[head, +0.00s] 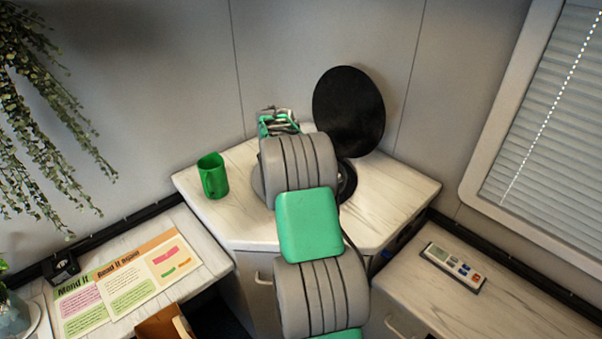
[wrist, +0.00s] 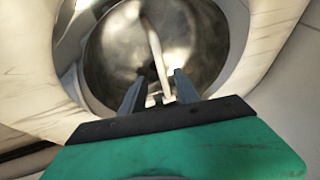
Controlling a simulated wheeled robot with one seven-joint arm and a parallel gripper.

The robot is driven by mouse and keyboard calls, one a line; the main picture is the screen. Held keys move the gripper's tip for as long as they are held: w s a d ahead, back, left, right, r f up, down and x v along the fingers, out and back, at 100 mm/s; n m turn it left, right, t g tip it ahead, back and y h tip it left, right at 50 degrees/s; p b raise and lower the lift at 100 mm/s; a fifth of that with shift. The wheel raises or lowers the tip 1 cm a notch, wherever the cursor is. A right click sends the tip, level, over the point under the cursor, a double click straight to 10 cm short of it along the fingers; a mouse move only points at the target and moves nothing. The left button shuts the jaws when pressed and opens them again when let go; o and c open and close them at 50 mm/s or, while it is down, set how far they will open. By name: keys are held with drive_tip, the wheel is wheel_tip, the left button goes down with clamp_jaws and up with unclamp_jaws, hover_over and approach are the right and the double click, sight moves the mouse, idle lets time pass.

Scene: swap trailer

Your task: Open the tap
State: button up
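The tap shows in the wrist view as a thin pale bar (wrist: 155,45) crossing a round, shiny metal sink basin (wrist: 115,45). My gripper (wrist: 158,88) is over the basin with its two grey fingers apart. The lower end of the bar shows in the gap between the fingers. I see no clear contact, and I cannot tell how deep the bar sits between them. In the head view my gripper (head: 279,116) is at the back of the corner counter (head: 400,190), partly behind my arm. My arm hides most of the sink there.
A round black lid (head: 348,110) stands raised close to the right of my arm. A green mug (head: 212,176) stands on the counter to the left. A remote-like device (head: 453,267) lies on the right counter. Walls close off the corner behind; a hanging plant (head: 40,100) is far left.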

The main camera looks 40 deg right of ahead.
drive_tip(key=p+x, duration=0.1)
drive_tip(key=x, duration=0.3)
drive_tip(key=p+x, duration=0.1)
drive_tip(key=x, duration=0.3)
drive_tip(key=shift+d, duration=0.25)
drive_tip(key=shift+c, duration=0.4)
clamp_jaws()
idle(0.6)
